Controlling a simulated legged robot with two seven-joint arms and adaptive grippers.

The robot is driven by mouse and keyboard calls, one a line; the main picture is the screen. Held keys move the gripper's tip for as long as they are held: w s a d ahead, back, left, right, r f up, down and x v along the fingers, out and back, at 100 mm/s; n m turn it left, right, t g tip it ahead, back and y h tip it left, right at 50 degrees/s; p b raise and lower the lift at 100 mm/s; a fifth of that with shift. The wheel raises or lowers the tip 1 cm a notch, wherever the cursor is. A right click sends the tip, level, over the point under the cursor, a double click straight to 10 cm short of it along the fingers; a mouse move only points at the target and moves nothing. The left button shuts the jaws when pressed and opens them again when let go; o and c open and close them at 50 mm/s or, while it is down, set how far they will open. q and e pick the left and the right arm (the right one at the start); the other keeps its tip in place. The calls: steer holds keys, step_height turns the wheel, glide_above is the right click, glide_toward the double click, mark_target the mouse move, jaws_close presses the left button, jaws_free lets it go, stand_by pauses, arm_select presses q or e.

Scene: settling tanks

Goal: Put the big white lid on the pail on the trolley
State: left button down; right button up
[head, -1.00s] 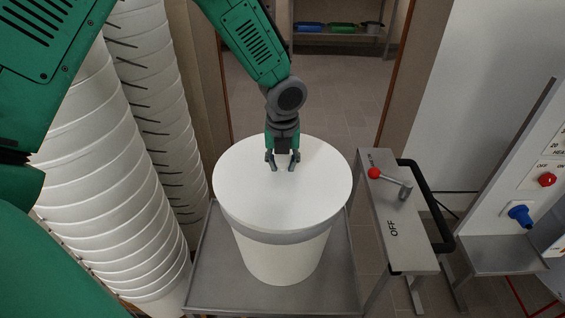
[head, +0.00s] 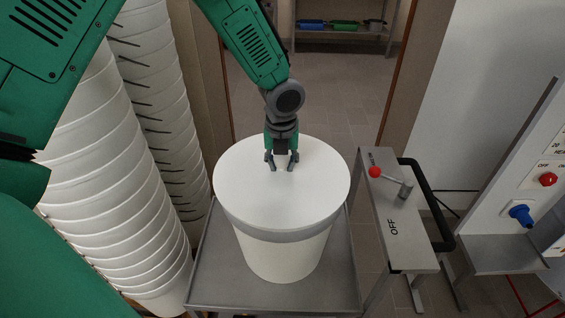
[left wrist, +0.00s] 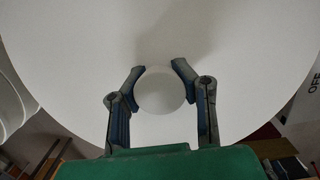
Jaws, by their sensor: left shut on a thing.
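The big white lid (head: 262,203) lies over the top of the white pail (head: 283,258) in the head view. The pail stands upright on the grey metal trolley (head: 212,287). The lid looks about level; its front edge sits at the grey band near the pail's rim. I cannot tell whether it is fully seated. My left gripper (head: 280,167) is shut on the lid's round knob, which shows between the fingers in the left wrist view (left wrist: 160,91). The lid (left wrist: 90,50) fills most of that view. My right gripper is not in view.
Tall stacks of white pails (head: 115,190) stand left of the trolley. A grey stand with a red-knobbed lever (head: 376,172) marked OFF is close on the right. A panel with a red knob (head: 548,180) and blue plug (head: 521,215) is further right. A shelf (head: 340,30) is behind.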

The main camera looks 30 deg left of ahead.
arm_select(q)
steer(key=c, duration=1.2)
jaws_free()
steer(key=o, duration=0.5)
steer(key=shift+c, duration=0.2)
steer(key=shift+r, duration=0.1)
step_height(320, 180, up, 5)
steer(key=p, duration=0.5)
steer(key=shift+r+p, duration=0.95)
steer(key=shift+p, duration=0.1)
